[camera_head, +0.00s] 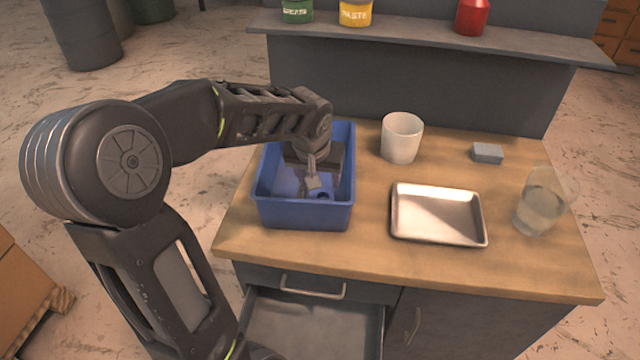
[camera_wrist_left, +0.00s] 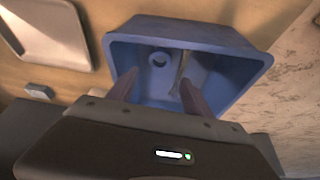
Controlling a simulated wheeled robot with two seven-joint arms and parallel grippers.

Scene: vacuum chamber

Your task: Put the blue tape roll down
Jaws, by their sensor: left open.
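The blue tape roll (camera_wrist_left: 158,60) lies on the floor of a blue bin (camera_head: 300,215). It is small and dark in the head view (camera_head: 323,196). My left gripper (camera_wrist_left: 160,92) reaches down over the bin from the left. Its fingers are apart, with nothing between them, and the roll lies beyond the fingertips in the wrist view. A thin, pale tool-like thing (camera_wrist_left: 184,70) is also in the bin, beside the roll. The left hand hides part of the bin's inside in the head view. My right gripper is not in view.
On the wooden worktop (camera_head: 380,255) stand a white cup (camera_head: 402,138), a metal tray (camera_head: 437,214), a grey block (camera_head: 487,153) and a clear glass (camera_head: 543,203). Below, a drawer (camera_head: 310,325) is open. A shelf (camera_head: 420,40) with several cans runs behind.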

